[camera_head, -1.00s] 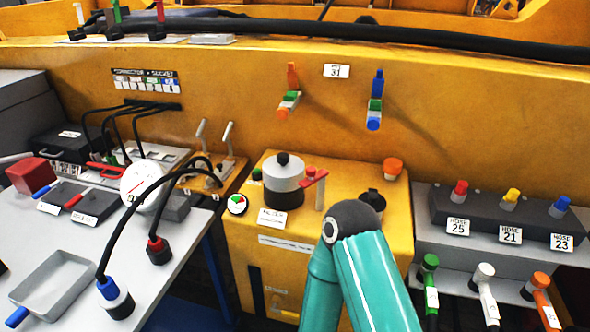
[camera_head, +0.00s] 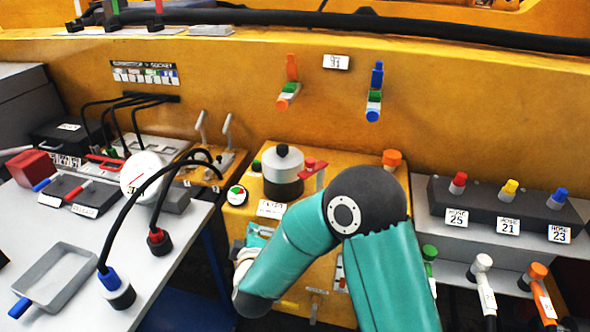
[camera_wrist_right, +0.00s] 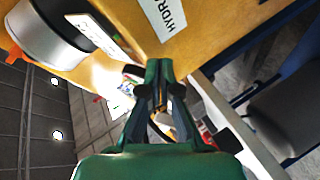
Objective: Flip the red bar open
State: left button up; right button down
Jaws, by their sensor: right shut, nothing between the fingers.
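A red bar (camera_head: 104,163) lies across the grey connector panel at the back left in the head view. A second red bar (camera_head: 315,178) sits atop a pale post beside the grey-black pot, so I cannot tell which is meant. My right gripper (camera_head: 256,240) is in front of the yellow cabinet, partly hidden by my teal arm. It is well right of the panel bar and below the post bar. In the wrist view my right gripper (camera_wrist_right: 159,68) is shut and empty, with only blurred small items beyond its tips. My left gripper is out of view.
A white table (camera_head: 190,235) at left holds a grey tray (camera_head: 55,278) and plugs with looping black cables. Hose fittings (camera_head: 507,203) stand at right.

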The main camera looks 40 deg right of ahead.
aim_at(298, 165)
jog(key=s+d+r+n+g+h, duration=0.1)
jog(key=s+d+r+h, duration=0.1)
jog(key=r+h, duration=0.35)
jog(key=s+d+r+h, duration=0.1)
jog(key=d+r+h, duration=0.1)
jog(key=r, duration=0.7)
jog(key=w+d, duration=0.1)
jog(key=d, duration=0.2)
jog(key=w+d+p, duration=0.1)
jog(key=d, duration=0.2)
jog(key=w+d+p, duration=0.1)
jog(key=d, duration=0.1)
jog(key=shift+w+d+r, duration=0.15)
jog(key=shift+w+d, duration=0.05)
jog(key=shift+d, duration=0.2)
jog(key=shift+s+d, duration=0.15)
jog(key=shift+s, duration=0.2)
